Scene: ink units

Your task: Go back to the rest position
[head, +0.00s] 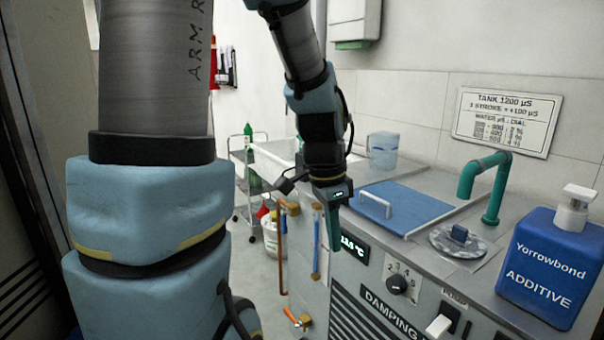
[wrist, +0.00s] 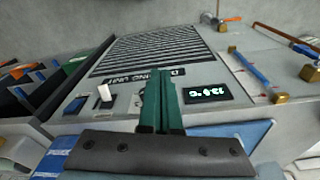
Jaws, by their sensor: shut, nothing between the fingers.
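My gripper (head: 333,246) hangs point-down in front of the damping unit (head: 395,315), near its left front edge and beside the lit temperature display (head: 355,247). Its green fingers are together with nothing between them. In the wrist view the two closed fingers (wrist: 161,92) lie side by side across the unit's front panel, left of the lit display (wrist: 207,94). My arm is bent, and its upper links fill the left of the head view. No contact with the panel can be made out.
On the unit are a blue lid (head: 392,209) with a handle, a green spout (head: 482,183), a clear jug (head: 384,150) and a blue additive bottle (head: 549,262). The panel has a black dial (head: 398,284) and a switch (head: 439,326). Pipes (head: 281,250) run left of my gripper.

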